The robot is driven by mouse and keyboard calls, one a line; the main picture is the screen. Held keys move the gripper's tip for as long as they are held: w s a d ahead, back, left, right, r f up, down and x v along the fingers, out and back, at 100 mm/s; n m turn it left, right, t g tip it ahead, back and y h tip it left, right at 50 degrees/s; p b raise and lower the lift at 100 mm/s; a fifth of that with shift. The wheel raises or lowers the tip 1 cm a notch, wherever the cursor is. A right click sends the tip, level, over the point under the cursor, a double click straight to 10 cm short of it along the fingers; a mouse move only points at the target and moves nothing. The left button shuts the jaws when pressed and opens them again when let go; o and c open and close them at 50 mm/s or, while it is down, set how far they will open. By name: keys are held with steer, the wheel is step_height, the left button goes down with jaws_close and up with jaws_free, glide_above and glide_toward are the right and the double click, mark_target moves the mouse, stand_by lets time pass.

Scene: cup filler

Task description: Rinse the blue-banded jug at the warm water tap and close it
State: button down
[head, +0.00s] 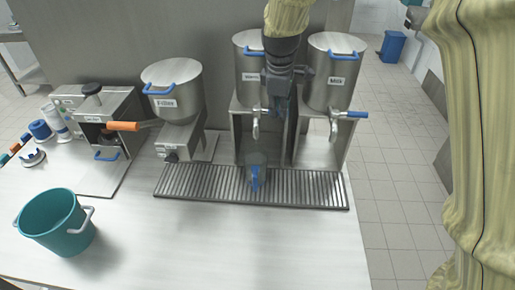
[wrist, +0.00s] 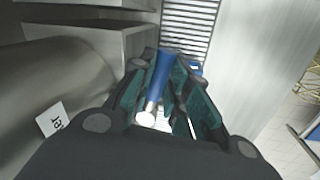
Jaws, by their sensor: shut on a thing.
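The blue-banded jug (head: 256,160) stands on the drip grate under the middle tap. It looks see-through and has a blue handle facing me. The middle steel urn (head: 246,84) has a partly covered label; the wrist view shows only its end, "er". Its curved metal tap (head: 256,128) is above the jug. My gripper (head: 280,108) is in front of this urn, shut on the blue tap handle (wrist: 161,76), which lies between the fingers in the wrist view. Whether water is running cannot be told.
A right urn (head: 333,90) has its own tap with a blue lever (head: 353,114). A left urn (head: 173,90) sits on a dispenser. The slotted drip grate (head: 315,193) runs below. A teal bucket (head: 56,226) stands at the front left. The front counter is clear.

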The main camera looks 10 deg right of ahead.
steer(key=shift+s+a+r+m, duration=0.1)
steer(key=shift+s+a+m, duration=0.15)
steer(key=shift+m, duration=0.35)
steer(key=shift+s+p, duration=0.1)
steer(key=shift+p, duration=0.35)
steer(key=shift+s+a+m, duration=0.1)
steer(key=shift+s+m, duration=0.05)
steer(key=shift+m, duration=0.35)
steer(key=shift+r+h, duration=0.1)
steer(key=shift+h, duration=0.2)
stand_by(6.2)
